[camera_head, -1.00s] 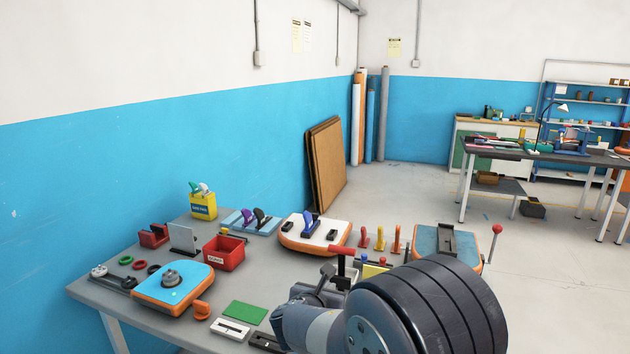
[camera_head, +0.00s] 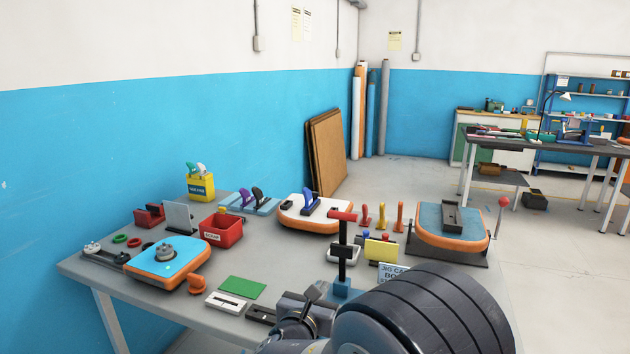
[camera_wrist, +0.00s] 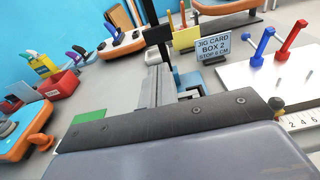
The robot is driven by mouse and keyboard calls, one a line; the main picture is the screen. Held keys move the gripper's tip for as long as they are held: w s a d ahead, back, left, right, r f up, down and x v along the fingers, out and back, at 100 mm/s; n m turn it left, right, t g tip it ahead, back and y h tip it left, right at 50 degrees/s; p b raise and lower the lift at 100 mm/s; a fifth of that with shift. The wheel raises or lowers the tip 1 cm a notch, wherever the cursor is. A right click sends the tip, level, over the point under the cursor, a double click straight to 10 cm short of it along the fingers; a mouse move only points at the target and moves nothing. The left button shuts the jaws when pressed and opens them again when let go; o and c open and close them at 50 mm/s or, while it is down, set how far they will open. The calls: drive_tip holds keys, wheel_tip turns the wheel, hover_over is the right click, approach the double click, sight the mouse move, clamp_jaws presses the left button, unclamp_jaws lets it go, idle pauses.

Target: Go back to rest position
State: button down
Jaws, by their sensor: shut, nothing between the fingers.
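My arm's dark ribbed link fills the lower right of the head view, above the near edge of the grey workbench (camera_head: 105,268). My gripper (camera_wrist: 158,75) shows in the wrist view as grey metal fingers beyond a dark screwed plate. The fingers are shut and empty. Behind them stand a black post with a red handle (camera_head: 342,245) and a sign reading "JIG CARD BOX 2" (camera_wrist: 214,60). The fingertips are not clear in the head view.
The bench holds a blue-and-orange board (camera_head: 188,252), a red bin (camera_head: 220,235), a white-and-orange board (camera_head: 290,212), another blue board (camera_head: 428,222) and a green card (camera_head: 242,287). A white plate with red and blue posts (camera_wrist: 265,75) stands at right. Open floor lies beyond.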

drive_tip(key=s+f+t+b, duration=0.1)
drive_tip(key=f+b, duration=0.2)
drive_tip(key=b, duration=0.2)
drive_tip(key=s+f+t+h+b, duration=0.1)
drive_tip(key=f+t+b, duration=0.1)
drive_tip(key=f+b, duration=0.2)
drive_tip(key=a+f+t+b, duration=0.1)
drive_tip(key=f+b, duration=0.3)
drive_tip(key=b, duration=0.3)
drive_tip(key=shift+s+t+h+b, duration=0.3)
drive_tip(key=shift+s+t+h, duration=0.1)
drive_tip(key=f+t+b, duration=0.1)
drive_tip(key=b, duration=0.2)
drive_tip(key=shift+f, duration=0.4)
drive_tip(key=shift+r, duration=0.1)
